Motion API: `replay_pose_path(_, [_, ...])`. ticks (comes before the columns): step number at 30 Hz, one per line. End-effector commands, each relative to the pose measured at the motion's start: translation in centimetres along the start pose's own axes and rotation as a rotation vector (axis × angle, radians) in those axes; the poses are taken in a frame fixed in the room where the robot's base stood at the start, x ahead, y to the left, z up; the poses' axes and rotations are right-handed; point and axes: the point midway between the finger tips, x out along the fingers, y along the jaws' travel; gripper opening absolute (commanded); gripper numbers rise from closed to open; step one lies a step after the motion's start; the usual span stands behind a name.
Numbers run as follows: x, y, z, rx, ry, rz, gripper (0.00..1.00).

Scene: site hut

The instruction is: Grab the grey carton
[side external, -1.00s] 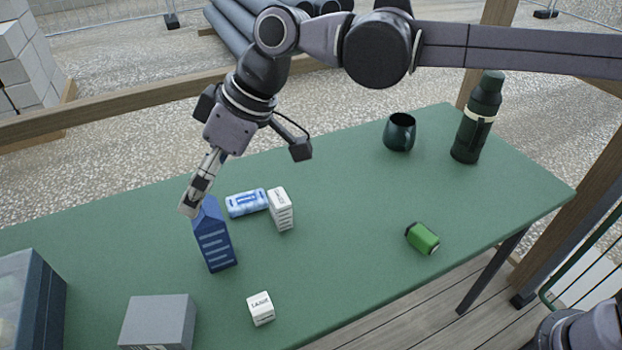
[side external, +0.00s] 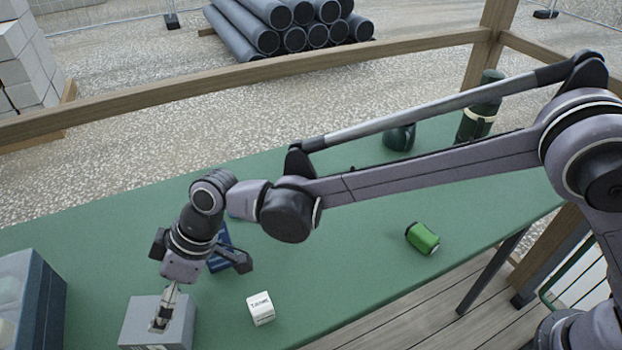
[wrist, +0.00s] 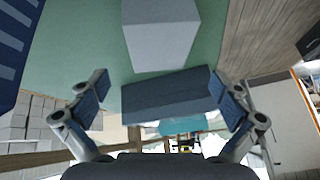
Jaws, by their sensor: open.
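The grey carton (side external: 135,322) stands on the green table at the front left in the side external view. My gripper (side external: 162,322) points down, and its fingers overlap the carton's top in that view. In the wrist view the carton (wrist: 162,35) is a light grey box at the top centre. My gripper's spread fingers (wrist: 164,88) stand left and right of the carton's line, with nothing held between them. Whether the fingertips touch the carton I cannot tell.
A blue carton (side external: 219,262) stands just behind my wrist, partly hidden. A small white cube (side external: 261,308) lies to the right. A green can (side external: 422,238) lies farther right.

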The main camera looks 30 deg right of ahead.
Motion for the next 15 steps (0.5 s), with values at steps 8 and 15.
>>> replay_pose_path(8, [3.5, 0.0, 0.0, -0.001, 0.000, 0.000, 1.00])
replay_pose_path(15, [5.0, 0.1, 0.3, 0.000, 0.000, 0.000, 1.00])
